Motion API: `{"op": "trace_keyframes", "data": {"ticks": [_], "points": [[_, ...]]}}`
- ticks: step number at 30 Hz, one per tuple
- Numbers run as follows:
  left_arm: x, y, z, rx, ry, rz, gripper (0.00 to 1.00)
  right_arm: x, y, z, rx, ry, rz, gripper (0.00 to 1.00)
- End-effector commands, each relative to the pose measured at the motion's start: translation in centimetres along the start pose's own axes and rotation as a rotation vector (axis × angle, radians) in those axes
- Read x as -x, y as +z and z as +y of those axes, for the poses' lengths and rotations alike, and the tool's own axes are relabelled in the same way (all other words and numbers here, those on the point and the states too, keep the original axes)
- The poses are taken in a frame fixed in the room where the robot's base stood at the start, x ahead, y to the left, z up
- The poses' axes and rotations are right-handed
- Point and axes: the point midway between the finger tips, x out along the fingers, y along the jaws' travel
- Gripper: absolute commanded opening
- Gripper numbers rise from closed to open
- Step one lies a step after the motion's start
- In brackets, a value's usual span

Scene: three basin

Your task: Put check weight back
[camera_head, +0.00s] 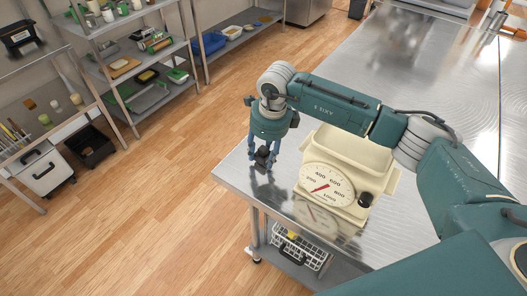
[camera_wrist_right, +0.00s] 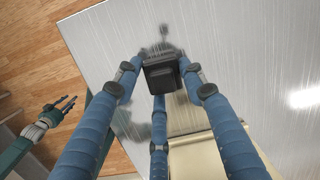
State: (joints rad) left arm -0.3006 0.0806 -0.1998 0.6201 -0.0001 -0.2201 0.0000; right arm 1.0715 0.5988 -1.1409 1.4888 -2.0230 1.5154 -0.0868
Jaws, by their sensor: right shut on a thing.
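The check weight (camera_head: 263,155) is a small dark block with a knob, near the left corner of the steel table (camera_head: 235,172). My right gripper (camera_head: 264,160) points down and is shut on it. In the right wrist view the black weight (camera_wrist_right: 162,74) sits between the fingertips of the gripper (camera_wrist_right: 160,80). I cannot tell whether its base touches the table. The cream scale (camera_head: 328,187) with a round dial stands just right of the gripper, its pan (camera_head: 350,150) empty where visible. My left gripper (camera_wrist_right: 62,108) shows in the right wrist view, fingers spread, off the table's edge.
A white wire basket (camera_head: 298,252) sits on the shelf under the table. Shelves with jars and trays (camera_head: 150,60) stand at the back left. A black bin (camera_head: 90,147) is on the floor at left. The tabletop behind the scale is clear.

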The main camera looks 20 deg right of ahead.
Motion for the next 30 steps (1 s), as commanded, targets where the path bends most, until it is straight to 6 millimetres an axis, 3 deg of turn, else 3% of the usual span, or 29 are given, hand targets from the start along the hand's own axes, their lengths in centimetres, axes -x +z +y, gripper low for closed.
{"op": "trace_keyframes", "data": {"ticks": [13, 14, 16, 27, 30], "points": [[-0.3, -0.1, 0.0, 0.000, 0.000, 0.001, 0.43, -0.9, 0.0, 0.0, 0.001, -0.002, -0.004, 0.00], [-0.2, -0.1, 0.0, 0.000, 0.000, 0.001, 0.43, -0.9, -0.1, 0.0, 0.001, -0.001, -0.001, 0.44], [-0.1, -0.1, 0.0, 0.000, 0.000, 0.001, 0.43, -0.9, -0.1, 0.0, 0.001, -0.001, -0.001, 0.58], [0.3, -0.1, 0.0, 0.000, 0.000, 0.001, 0.43, -0.4, 0.0, 0.0, 0.001, -0.001, -0.001, 0.60], [-0.4, -0.1, 0.0, 0.000, 0.000, 0.002, 0.43, 0.4, 0.0, -0.1, 0.002, -0.003, -0.004, 0.60]]}}
